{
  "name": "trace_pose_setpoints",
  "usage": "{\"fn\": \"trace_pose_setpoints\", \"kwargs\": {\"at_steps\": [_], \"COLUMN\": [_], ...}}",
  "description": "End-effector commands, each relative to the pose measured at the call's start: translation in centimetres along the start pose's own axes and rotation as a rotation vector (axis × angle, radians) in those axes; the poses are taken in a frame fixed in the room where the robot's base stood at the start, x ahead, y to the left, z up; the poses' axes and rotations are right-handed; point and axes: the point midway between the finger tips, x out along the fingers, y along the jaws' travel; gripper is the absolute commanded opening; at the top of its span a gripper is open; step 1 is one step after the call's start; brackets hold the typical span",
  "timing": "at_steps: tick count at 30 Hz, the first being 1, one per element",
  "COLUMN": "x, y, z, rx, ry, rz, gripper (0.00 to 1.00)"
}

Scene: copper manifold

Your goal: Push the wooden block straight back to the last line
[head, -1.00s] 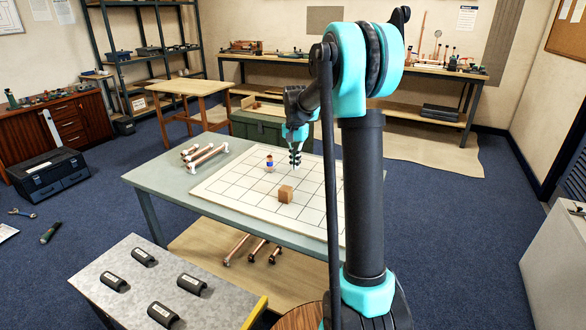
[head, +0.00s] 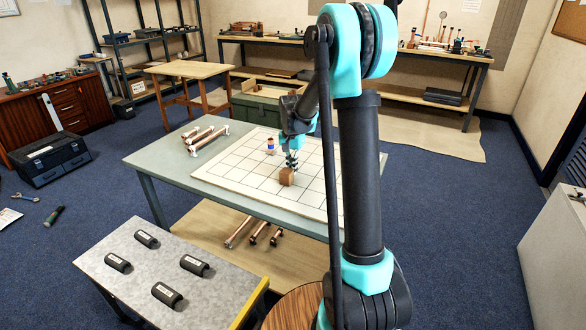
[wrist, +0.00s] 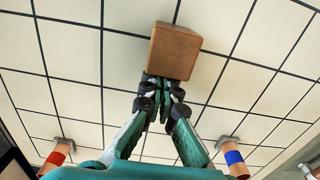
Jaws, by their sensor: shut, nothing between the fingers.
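The wooden block (head: 287,177) is a small brown cube on the white grid board (head: 225,180). In the wrist view the block (wrist: 174,50) sits at the upper middle, a little turned against the black grid lines. My gripper (head: 292,166) is low over the board at the block's far side as the head view sees it. In the wrist view its fingertips (wrist: 162,84) are together, empty, right beside the block's lower edge. I cannot tell whether they touch it.
A small piece with a blue band (head: 270,146) stands on the board behind the block. In the wrist view, a red-banded piece (wrist: 55,158) and a blue-banded piece (wrist: 234,158) flank my gripper. Copper pipes (head: 207,138) lie left of the board. Grid squares around the block look clear.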

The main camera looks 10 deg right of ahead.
Motion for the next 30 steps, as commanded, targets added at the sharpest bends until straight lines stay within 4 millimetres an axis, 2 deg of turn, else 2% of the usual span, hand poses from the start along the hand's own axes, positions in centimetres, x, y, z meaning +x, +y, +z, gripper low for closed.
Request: {"fn": "trace_pose_setpoints", "kwargs": {"at_steps": [5, 7, 15, 18, 30], "x": [0.0, 0.0, 0.0, 0.0, 0.0], "y": [0.0, 0.0, 0.0, 0.0, 0.0], "z": [0.1, 0.8, 6.7, 8.0, 8.4], "rx": [0.0, -0.002, -0.004, -0.002, 0.0], "ry": [0.0, 0.0, 0.0, 0.0, 0.0], "rz": [0.0, 0.0, 0.0, 0.0, 0.0], "gripper": [0.0, 0.0, 0.0, 0.0, 0.0]}}
